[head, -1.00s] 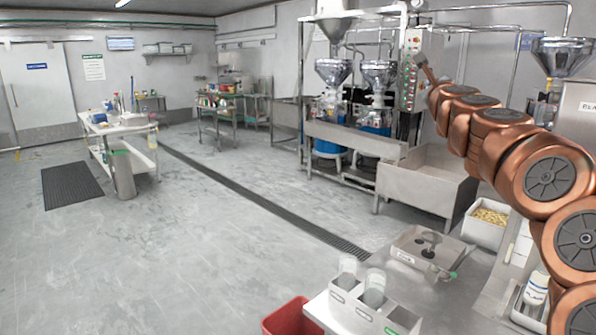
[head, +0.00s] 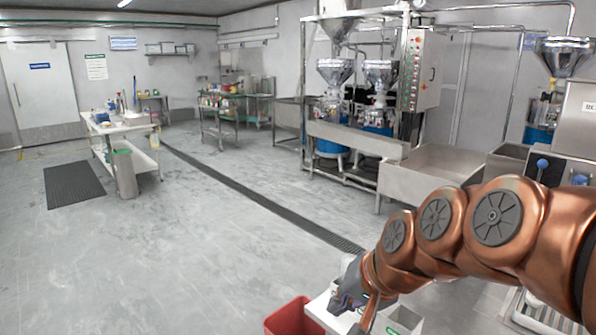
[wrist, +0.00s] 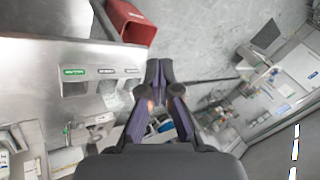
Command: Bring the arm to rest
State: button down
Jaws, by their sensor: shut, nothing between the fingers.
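My copper arm (head: 436,220) reaches from the right edge of the head view down to the lower middle. My gripper (head: 345,300) is at its end, above the near bench with the white compartment box (head: 405,320). In the wrist view my gripper (wrist: 159,72) has its fingers together with nothing between them. It points toward the floor and room, apart from the bench on the left.
A red bin (head: 292,318) stands left of the box; the wrist view also shows it (wrist: 131,22). A steel trough (head: 425,178) stands behind my arm. A trolley table (head: 122,128) stands farther off.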

jog(key=s+d+f+n+g+h, duration=0.1)
jog(key=s+d+f+g, duration=0.1)
jog(key=s, duration=0.5)
jog(key=s+d+f+n+g+h, duration=0.1)
jog(key=s+d+f+g+h, duration=0.1)
jog(key=s+d+f, duration=0.3)
jog(key=s+d+f+n+g+h, duration=0.1)
jog(key=s+d+f, duration=0.3)
jog(key=s, duration=0.7)
jog(key=shift+f+n+g+h, duration=0.25)
jog(key=shift+n+g+h, duration=0.05)
jog(key=shift+g, duration=0.5)
jog(key=shift+d, duration=0.15)
